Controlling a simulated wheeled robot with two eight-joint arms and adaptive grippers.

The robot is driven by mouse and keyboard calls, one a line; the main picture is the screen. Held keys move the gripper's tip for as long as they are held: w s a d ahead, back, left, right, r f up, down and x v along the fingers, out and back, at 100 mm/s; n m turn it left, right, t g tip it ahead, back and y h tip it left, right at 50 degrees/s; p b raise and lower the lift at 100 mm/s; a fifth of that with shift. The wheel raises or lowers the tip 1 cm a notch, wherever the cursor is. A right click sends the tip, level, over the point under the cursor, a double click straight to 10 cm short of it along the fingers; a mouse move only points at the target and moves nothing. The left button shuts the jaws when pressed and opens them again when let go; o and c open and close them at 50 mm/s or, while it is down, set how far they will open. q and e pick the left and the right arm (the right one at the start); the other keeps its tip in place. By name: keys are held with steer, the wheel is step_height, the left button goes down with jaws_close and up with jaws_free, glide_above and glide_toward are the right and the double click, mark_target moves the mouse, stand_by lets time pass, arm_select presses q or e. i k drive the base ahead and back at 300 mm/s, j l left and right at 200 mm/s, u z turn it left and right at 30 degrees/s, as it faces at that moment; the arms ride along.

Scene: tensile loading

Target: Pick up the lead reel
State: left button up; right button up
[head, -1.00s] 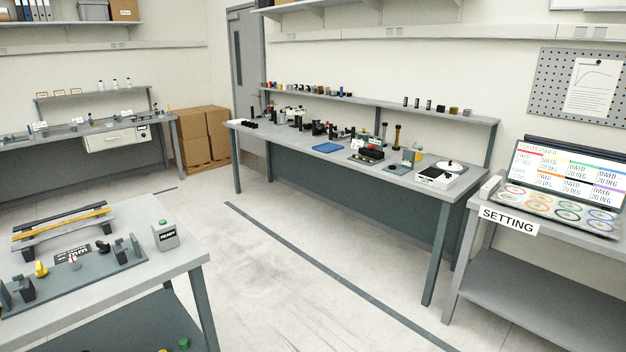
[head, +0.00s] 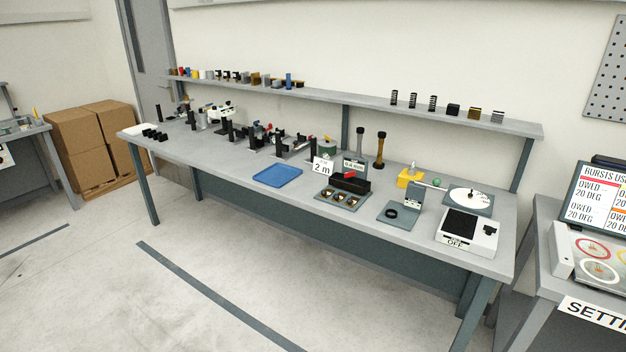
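No thing is plainly recognisable as the lead reel at this size. On the long grey bench (head: 232,160), a small tray (head: 325,196) holds several small round brass-coloured pieces. A black ring (head: 391,213) lies on a grey-green plate in front of a small grey block (head: 412,198). I cannot tell whether any of these is the reel. Neither of my grippers shows in the head view.
A blue tray (head: 277,176), a "2 m" sign (head: 321,168), a white scale (head: 468,233) and a white disc (head: 468,197) are on the bench. A shelf (head: 330,98) runs behind.

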mark_target(327, 151)
steer(key=i+j+z, duration=0.1)
steer(key=i, duration=0.25)
steer(key=i+j+z, duration=0.1)
steer(key=z, duration=0.55)
